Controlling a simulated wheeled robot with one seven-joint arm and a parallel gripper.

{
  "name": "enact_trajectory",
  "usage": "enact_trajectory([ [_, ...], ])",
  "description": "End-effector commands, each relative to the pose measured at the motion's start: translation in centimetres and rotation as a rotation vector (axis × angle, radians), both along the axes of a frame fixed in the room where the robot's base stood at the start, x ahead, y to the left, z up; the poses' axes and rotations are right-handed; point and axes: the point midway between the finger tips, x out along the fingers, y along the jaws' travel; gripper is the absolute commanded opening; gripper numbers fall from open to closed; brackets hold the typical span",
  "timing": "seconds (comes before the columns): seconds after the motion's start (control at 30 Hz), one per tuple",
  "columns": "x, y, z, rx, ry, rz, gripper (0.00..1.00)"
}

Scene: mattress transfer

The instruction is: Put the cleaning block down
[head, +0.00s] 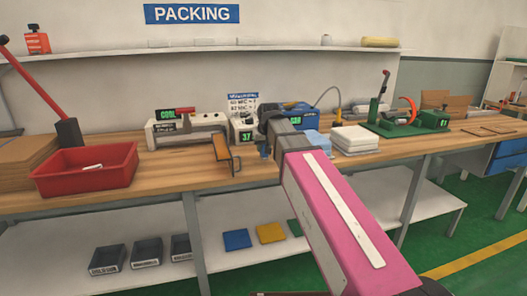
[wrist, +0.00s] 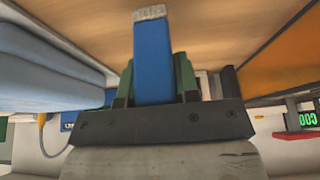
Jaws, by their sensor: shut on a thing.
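In the wrist view my gripper (wrist: 154,78) has green fingers shut on a blue block (wrist: 154,60) with a pale, rough end, the cleaning block. The pale end points at the wooden bench top (wrist: 220,30). I cannot tell whether it touches the wood. In the head view my gripper (head: 265,142) is over the front part of the bench (head: 180,177), between an orange-faced plate and a light blue folded stack. My arm hides part of the bench there, and little of the block shows.
The orange-faced plate (head: 222,150) stands close left; the light blue stack (head: 318,139) is close right. A sealing machine (head: 180,130) and a blue device (head: 298,112) stand behind. White pads (head: 354,139) lie farther right, a red bin (head: 88,170) at left. Bare wood shows in front.

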Motion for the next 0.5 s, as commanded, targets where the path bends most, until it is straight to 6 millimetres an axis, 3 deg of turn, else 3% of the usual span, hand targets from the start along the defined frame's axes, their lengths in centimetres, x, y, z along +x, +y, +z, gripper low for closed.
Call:
enact_trajectory([
  [0.13, -0.1, 0.0, -1.7, 0.000, 0.001, 0.000, 0.01],
  [0.5, 0.0, 0.0, -2.0, 0.000, 0.000, 0.000, 0.01],
])
